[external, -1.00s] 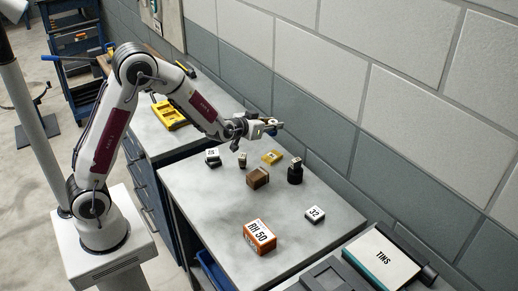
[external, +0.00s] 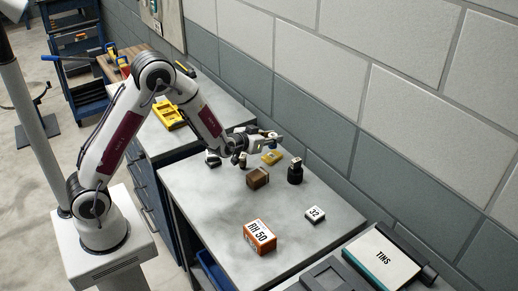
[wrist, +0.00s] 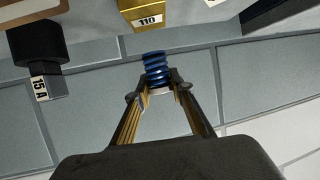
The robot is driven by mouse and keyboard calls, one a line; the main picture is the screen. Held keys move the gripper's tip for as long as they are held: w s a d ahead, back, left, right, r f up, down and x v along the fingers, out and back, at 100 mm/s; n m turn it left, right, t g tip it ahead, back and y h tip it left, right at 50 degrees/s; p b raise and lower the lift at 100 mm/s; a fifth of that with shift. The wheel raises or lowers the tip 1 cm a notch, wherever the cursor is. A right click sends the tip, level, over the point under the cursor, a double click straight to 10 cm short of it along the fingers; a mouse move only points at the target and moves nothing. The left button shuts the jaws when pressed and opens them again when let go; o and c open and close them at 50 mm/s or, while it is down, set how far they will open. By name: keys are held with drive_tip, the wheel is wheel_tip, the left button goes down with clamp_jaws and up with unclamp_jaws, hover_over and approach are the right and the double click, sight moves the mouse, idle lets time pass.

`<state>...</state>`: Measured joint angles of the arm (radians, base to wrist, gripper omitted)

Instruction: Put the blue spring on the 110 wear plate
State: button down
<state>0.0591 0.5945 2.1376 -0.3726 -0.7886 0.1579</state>
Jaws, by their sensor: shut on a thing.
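The blue spring (wrist: 157,68) is pinched between the fingertips of my gripper (wrist: 158,88) in the wrist view. In the external view my gripper (external: 270,139) holds it level above the far part of the grey bench. The 110 wear plate (wrist: 145,16) is a gold-yellow block with a white "110" label at the top of the wrist view. In the external view the yellow wear plate (external: 271,157) lies on the bench just below my gripper. The spring is apart from the plate.
A black round piece carrying a labelled block (external: 295,172) stands right of the plate. A brown block (external: 257,178) lies in front, with small dark pieces (external: 212,159) to the left. A "32" block (external: 315,214) and orange RH 50 box (external: 260,237) sit nearer. The wall is close behind.

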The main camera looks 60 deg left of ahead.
sight(270, 146)
drive_tip(key=shift+f, duration=0.15)
drive_tip(key=shift+f, duration=1.85)
drive_tip(key=shift+f, duration=0.15)
drive_tip(key=c, duration=1.8)
unclamp_jaws()
drive_tip(key=shift+o, duration=0.2)
drive_tip(key=v, duration=1.2)
